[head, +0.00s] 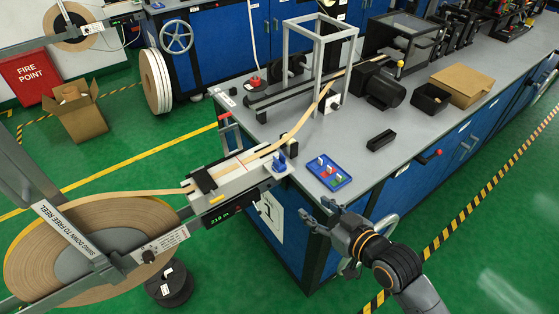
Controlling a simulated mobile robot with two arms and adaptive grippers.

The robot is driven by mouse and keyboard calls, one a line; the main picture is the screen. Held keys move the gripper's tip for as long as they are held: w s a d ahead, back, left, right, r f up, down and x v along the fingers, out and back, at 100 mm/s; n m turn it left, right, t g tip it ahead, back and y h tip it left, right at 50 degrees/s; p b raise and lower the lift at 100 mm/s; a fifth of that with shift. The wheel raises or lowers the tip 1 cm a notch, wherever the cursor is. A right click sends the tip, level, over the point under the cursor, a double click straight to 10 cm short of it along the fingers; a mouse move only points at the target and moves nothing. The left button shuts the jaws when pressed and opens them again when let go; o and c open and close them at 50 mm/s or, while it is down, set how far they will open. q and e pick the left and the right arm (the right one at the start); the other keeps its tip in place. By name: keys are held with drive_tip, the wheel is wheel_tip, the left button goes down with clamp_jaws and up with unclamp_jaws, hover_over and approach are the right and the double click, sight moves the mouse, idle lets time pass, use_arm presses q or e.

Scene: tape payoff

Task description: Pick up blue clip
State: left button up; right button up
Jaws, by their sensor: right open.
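A small blue piece (279,163), which looks like the blue clip, is at the right end of the tape track (236,176), close to the bench corner. It is too small to make out its exact shape or how it is seated. My right gripper (314,209) is open and empty, at the bench's near edge, below the tray in the picture and apart from the blue piece. My left gripper is not in view.
A large tape reel (60,240) with a swing arm fills the lower left. The tan tape (300,122) runs over the bench (350,135) through a grey frame (319,60).

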drive_tip(key=t+y, duration=0.2)
approach(282, 164)
drive_tip(key=shift+n, duration=0.3)
drive_tip(key=x, duration=0.5)
drive_tip(key=shift+w+d+r+p, duration=0.2)
drive_tip(key=shift+w+p, duration=0.2)
drive_tip(key=shift+w, duration=0.2)
drive_tip(key=x, duration=0.3)
drive_tip(key=p+x, duration=0.1)
drive_tip(key=x, duration=0.1)
drive_tip(key=shift+s+a+f, duration=0.25)
drive_tip(key=shift+s+a, duration=0.05)
drive_tip(key=shift+s, duration=0.05)
drive_tip(key=shift+w+a+f, duration=0.15)
drive_tip(key=shift+w+a, duration=0.15)
drive_tip(key=shift+w, duration=0.15)
drive_tip(key=shift+c, duration=0.4)
clamp_jaws()
